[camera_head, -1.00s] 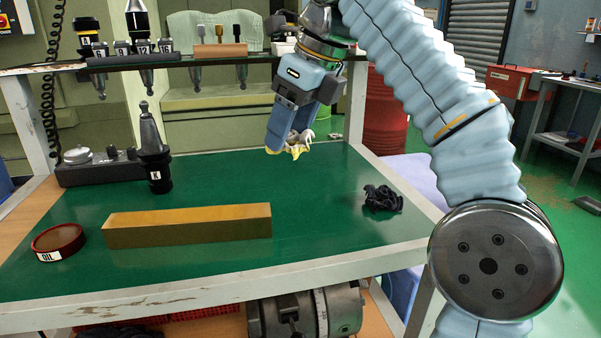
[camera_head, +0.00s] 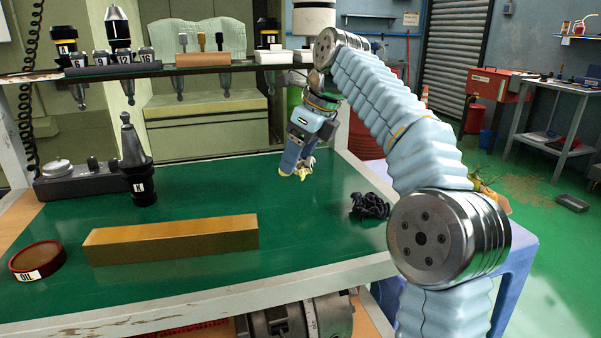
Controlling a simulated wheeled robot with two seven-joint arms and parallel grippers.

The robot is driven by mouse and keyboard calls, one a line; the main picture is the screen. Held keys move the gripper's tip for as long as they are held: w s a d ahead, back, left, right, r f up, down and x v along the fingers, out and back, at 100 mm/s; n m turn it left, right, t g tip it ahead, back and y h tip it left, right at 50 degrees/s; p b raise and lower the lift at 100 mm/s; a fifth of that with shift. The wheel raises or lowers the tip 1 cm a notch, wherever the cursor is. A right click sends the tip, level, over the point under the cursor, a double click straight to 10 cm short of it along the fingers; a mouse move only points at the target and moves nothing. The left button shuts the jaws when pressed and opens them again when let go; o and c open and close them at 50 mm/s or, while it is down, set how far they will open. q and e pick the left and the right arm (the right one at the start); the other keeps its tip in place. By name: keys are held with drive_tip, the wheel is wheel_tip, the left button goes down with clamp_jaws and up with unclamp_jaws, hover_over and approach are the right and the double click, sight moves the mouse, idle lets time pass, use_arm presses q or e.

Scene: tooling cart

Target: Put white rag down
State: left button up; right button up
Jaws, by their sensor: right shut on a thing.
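The white rag (camera_head: 304,170) is a small crumpled cloth with yellowish parts, at the tips of my right gripper (camera_head: 297,168). My right gripper points down, shut on the rag, over the back right part of the green cart top (camera_head: 310,220). The rag is at or just above the green surface; I cannot tell whether it touches. Part of the rag is hidden by the fingers. My left gripper is not in view.
A long brass-coloured block (camera_head: 172,241), a round OIL tin (camera_head: 37,262) and a black K tool holder (camera_head: 136,165) stand to the left. The green middle is clear.

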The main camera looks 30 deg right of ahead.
sight(308, 157)
drive_tip(key=shift+w+d+f, duration=0.25)
drive_tip(key=shift+w+f, duration=0.05)
drive_tip(key=shift+f, duration=0.15)
drive_tip(key=shift+w+d+f, duration=0.1)
drive_tip(key=shift+d+f, duration=0.05)
drive_tip(key=shift+f, duration=0.85)
drive_tip(key=shift+w+d+f, duration=0.1)
drive_tip(key=shift+f, duration=0.85)
drive_tip(key=shift+f, duration=0.1)
drive_tip(key=o, duration=0.9)
drive_tip(key=shift+o, duration=0.2)
drive_tip(key=v, duration=0.7)
drive_tip(key=shift+w, duration=0.15)
drive_tip(key=shift+d+r, duration=0.1)
drive_tip(key=shift+r, duration=0.25)
drive_tip(key=shift+s, duration=0.25)
